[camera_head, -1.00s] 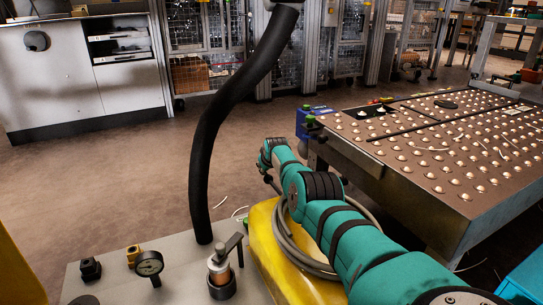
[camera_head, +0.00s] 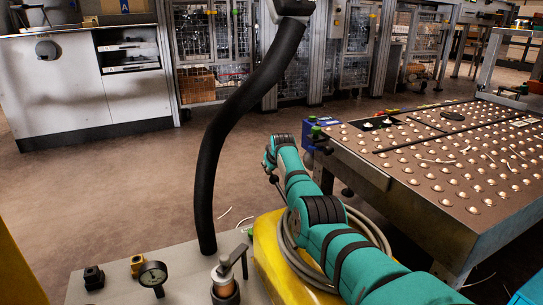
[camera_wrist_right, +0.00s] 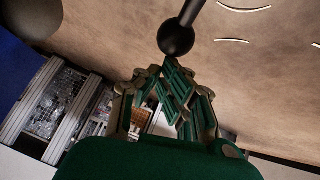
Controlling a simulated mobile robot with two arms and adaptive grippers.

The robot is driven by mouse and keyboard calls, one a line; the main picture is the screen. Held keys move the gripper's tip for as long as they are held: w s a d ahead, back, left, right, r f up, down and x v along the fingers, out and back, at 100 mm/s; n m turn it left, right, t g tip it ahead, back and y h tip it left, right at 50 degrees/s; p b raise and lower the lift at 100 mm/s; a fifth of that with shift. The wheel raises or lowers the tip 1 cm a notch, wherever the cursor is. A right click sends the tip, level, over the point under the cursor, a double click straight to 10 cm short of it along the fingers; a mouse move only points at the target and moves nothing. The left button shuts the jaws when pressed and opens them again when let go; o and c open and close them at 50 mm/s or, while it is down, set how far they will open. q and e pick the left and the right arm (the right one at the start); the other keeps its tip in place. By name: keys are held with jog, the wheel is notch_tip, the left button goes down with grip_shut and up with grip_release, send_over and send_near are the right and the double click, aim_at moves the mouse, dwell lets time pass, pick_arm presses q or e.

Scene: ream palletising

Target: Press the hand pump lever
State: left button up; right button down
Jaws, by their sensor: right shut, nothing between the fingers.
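The hand pump (camera_head: 225,284) stands on the grey machine top at the bottom of the head view, with a copper-coloured cylinder and a dark grey lever piece (camera_head: 237,258) beside it. In the right wrist view a black ball knob (camera_wrist_right: 176,39) on a dark rod is just beyond the fingertips of my right gripper (camera_wrist_right: 170,72). The gripper is shut and empty; I cannot tell whether it touches the knob. In the head view my right arm reaches away from the lower right, and its gripper is not clear there. My left gripper is out of view.
A pressure gauge (camera_head: 153,274) stands left of the pump. A thick black hose (camera_head: 212,170) rises behind it. A yellow body (camera_head: 270,250) with a grey cable lies under my right arm. A ball-transfer table (camera_head: 455,225) stands at right. Open floor lies beyond.

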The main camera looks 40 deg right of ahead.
notch_tip(320, 180, up, 5)
jog(key=shift+r, duration=0.1)
dwell(0.6)
jog(key=shift+r, duration=0.15)
